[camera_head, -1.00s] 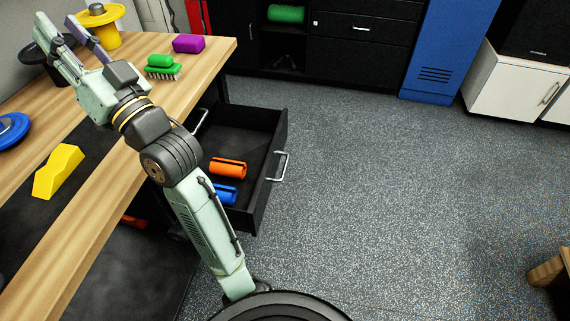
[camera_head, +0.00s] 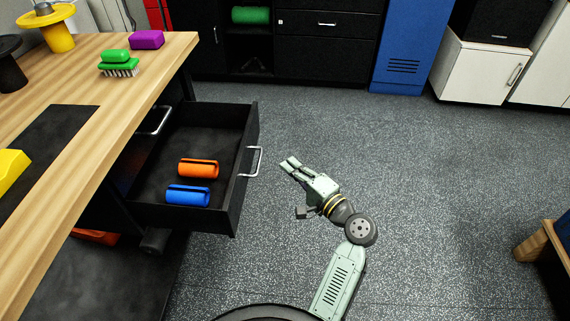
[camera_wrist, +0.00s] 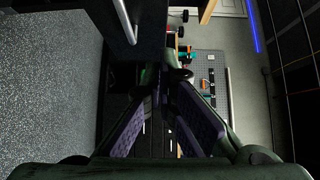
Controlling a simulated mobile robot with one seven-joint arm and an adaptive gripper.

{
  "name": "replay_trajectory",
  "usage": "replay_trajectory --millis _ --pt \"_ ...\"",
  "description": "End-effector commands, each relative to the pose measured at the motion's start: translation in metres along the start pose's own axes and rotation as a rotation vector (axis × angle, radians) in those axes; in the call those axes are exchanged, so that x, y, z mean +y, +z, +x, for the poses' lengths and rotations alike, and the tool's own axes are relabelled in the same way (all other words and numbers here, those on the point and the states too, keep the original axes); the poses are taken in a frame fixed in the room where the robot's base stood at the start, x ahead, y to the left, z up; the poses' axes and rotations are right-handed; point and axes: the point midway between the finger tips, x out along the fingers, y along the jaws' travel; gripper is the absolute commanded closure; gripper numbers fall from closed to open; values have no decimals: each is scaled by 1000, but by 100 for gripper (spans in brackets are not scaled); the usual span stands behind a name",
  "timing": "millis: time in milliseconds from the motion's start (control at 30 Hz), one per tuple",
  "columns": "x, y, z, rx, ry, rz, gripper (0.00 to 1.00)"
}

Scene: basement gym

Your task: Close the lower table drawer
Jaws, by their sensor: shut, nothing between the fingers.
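The lower table drawer (camera_head: 243,185) is black and pulled out from under the wooden table, with a silver bar handle (camera_head: 256,161) on its front. An orange grip (camera_head: 198,168) and a blue grip (camera_head: 188,195) lie inside it. My gripper (camera_head: 289,164) is outside the drawer, just right of the handle, with its fingertips pointing up and left. It looks shut and empty, apart from the handle. In the wrist view the purple-padded fingers (camera_wrist: 163,95) are close together, and a silver handle (camera_wrist: 124,22) shows at upper left.
A second handle (camera_head: 160,121) sits under the tabletop (camera_head: 110,95), behind the open drawer. A green brush (camera_head: 119,66) and purple block (camera_head: 147,39) stand on the table. Speckled floor (camera_head: 440,190) right of the drawer is clear. Black cabinets (camera_head: 345,55) and a blue locker (camera_head: 408,40) line the back.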

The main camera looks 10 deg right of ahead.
Motion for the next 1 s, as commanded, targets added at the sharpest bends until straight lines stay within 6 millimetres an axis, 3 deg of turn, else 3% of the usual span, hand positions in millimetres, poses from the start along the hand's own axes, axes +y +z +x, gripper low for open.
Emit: replay_trajectory --millis 333,400,633,1000 --pt "-3 1 76 -3 1 -2 100" --pt "-3 10 85 -4 2 -1 100" --pt "-1 26 102 -1 2 -4 100" --pt "0 29 104 0 1 -4 100"
